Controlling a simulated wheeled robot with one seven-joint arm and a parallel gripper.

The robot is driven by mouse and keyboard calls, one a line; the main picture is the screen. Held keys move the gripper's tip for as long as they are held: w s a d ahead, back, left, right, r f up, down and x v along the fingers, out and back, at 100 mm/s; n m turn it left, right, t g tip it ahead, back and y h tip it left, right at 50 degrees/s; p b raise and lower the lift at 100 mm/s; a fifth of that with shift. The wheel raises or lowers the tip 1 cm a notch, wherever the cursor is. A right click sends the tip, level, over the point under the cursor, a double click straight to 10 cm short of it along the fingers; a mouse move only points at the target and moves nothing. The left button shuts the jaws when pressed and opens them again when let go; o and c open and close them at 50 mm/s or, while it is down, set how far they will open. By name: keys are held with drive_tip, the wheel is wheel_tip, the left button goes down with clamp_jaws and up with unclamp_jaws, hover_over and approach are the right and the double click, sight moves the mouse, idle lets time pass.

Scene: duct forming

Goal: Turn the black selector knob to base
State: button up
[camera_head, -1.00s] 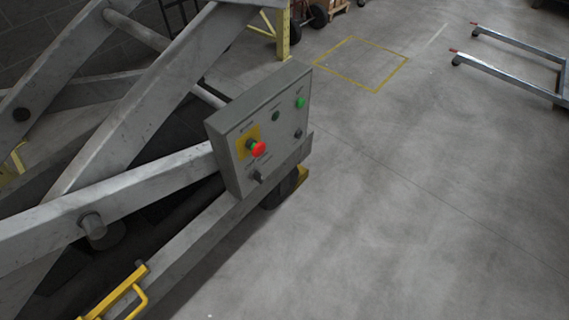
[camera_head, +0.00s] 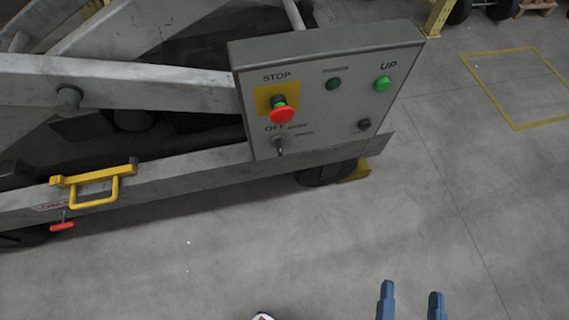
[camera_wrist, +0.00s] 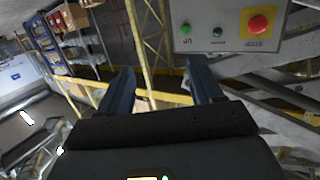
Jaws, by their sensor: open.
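The grey control panel (camera_head: 325,95) is mounted on the lift frame in the head view. A black knob (camera_head: 364,124) sits at its lower right. A dark, lever-like switch (camera_head: 279,147) sits at its lower left under the word OFF. I cannot tell which is the selector or read the small labels. My gripper (camera_head: 411,298) is at the bottom edge, its two blue fingers apart and empty, in front of the panel and away from it. In the wrist view, the panel (camera_wrist: 228,42) appears upside down beyond the open fingers (camera_wrist: 160,68); neither switch shows there.
The panel also carries a red stop button (camera_head: 282,114), a green UP button (camera_head: 382,84) and a dark green button (camera_head: 333,84). A yellow handle (camera_head: 94,190) juts from the lift's lower beam. Open concrete floor lies in front and right.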

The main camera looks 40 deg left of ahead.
drive_tip(key=w+a+f+n+g+y+b, duration=0.1)
drive_tip(key=w+a+f+y+b, duration=0.1)
drive_tip(key=w+a+f+b, duration=0.3)
drive_tip(key=w+a+f+n+y+b, duration=0.25)
drive_tip(key=a+f, duration=0.25)
drive_tip(key=a, duration=0.3)
drive_tip(key=n+g+y+b, duration=0.2)
drive_tip(key=g+y+b, duration=0.15)
drive_tip(key=b, duration=0.25)
approach(281, 150)
drive_tip(key=a, duration=0.2)
drive_tip(key=shift+t, duration=0.45)
drive_tip(key=x, duration=0.8)
drive_tip(key=shift+w+d+f, duration=0.25)
drive_tip(key=shift+w+f, duration=0.05)
drive_tip(key=shift+f, duration=0.1)
drive_tip(key=c, duration=1)
